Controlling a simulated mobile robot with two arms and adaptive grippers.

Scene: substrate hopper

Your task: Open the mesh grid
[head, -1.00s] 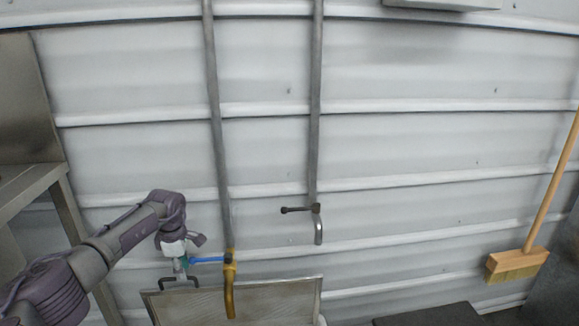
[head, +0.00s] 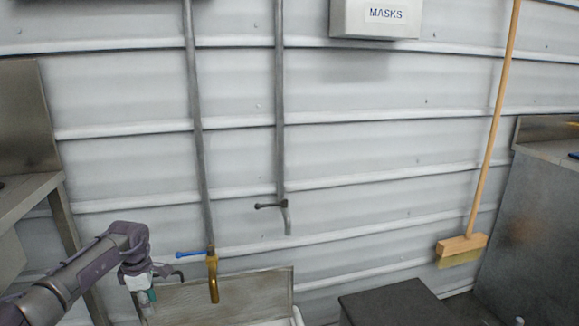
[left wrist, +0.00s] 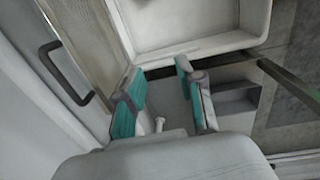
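The mesh grid (head: 250,290) is a framed panel that stands raised, close to upright, at the bottom of the head view. Its dark handle (head: 170,277) is at the panel's left end. In the left wrist view the grid (left wrist: 92,35) and handle (left wrist: 66,72) are at the left. A white open box, the hopper (left wrist: 195,45), shows beside the grid. My left gripper (head: 144,296) is just left of the panel. In the left wrist view its teal-padded fingers (left wrist: 160,78) are apart and empty, with the handle outside them. My right gripper is not in view.
A pipe with a brass, blue-levered tap (head: 212,270) hangs in front of the grid. A second tap (head: 285,210) is to its right. A dark block (head: 395,303), a broom (head: 462,246) and a metal cabinet (head: 535,225) are at the right. A metal table (head: 30,195) stands left.

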